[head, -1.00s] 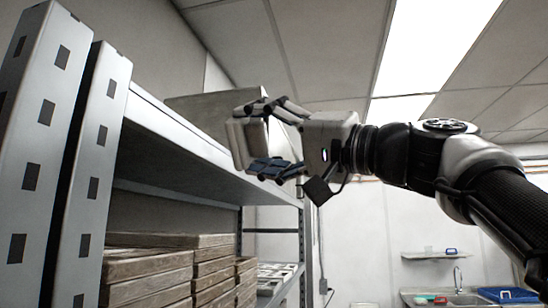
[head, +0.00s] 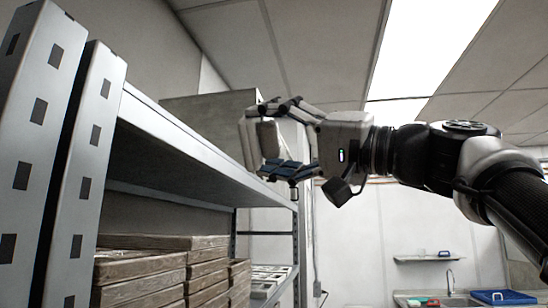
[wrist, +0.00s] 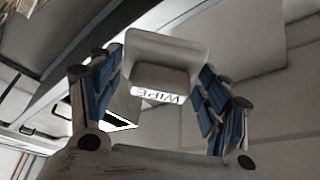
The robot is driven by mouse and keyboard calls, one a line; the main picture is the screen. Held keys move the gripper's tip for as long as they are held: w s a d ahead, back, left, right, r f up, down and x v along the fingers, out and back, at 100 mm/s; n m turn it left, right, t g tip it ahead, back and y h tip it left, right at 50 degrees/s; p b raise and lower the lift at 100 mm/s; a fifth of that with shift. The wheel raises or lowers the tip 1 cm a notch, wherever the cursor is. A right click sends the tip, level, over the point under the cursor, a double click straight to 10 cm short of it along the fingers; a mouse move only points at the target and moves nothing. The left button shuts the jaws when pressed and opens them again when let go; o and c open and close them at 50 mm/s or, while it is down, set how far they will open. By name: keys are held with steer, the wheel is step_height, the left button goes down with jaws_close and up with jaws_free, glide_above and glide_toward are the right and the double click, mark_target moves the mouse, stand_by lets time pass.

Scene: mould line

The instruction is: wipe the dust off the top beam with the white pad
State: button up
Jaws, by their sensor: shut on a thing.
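My gripper (head: 280,140) is shut on the white pad (head: 250,142), a pale block held near the far end of the top shelf. In the wrist view the pad (wrist: 165,50) sits between the blue-padded fingers, with a label reading WIPE. The top beam (head: 185,137) is the grey metal front edge of the upper shelf, running from the near post towards the far post. In the head view the pad overlaps the beam's far part; I cannot tell whether they touch. Dust on the beam cannot be made out.
A grey box (head: 205,108) stands on the top shelf behind the beam. Perforated posts (head: 85,165) rise at the near left. A sink counter with a blue tray (head: 502,297) is far right. The space right of the rack looks open.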

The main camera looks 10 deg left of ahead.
steer(key=a, duration=0.6)
steer(key=shift+w+a+p, duration=0.2)
steer(key=shift+a+p, duration=0.1)
steer(key=shift+a, duration=0.05)
steer(key=shift+w+a, duration=0.1)
steer(key=shift+a, duration=0.9)
stand_by(0.7)
steer(key=shift+w, duration=0.1)
steer(key=shift+w+d+p, duration=0.15)
steer(key=shift+w+p, duration=0.4)
steer(key=shift+w, duration=0.35)
steer(key=shift+w+d+p, duration=0.1)
steer(key=shift+w+p, duration=0.4)
steer(key=shift+w, duration=0.5)
steer(key=shift+a, duration=0.1)
steer(key=shift+s+a+b, duration=0.2)
steer(key=shift+s+b, duration=0.75)
steer(key=shift+s, duration=1.1)
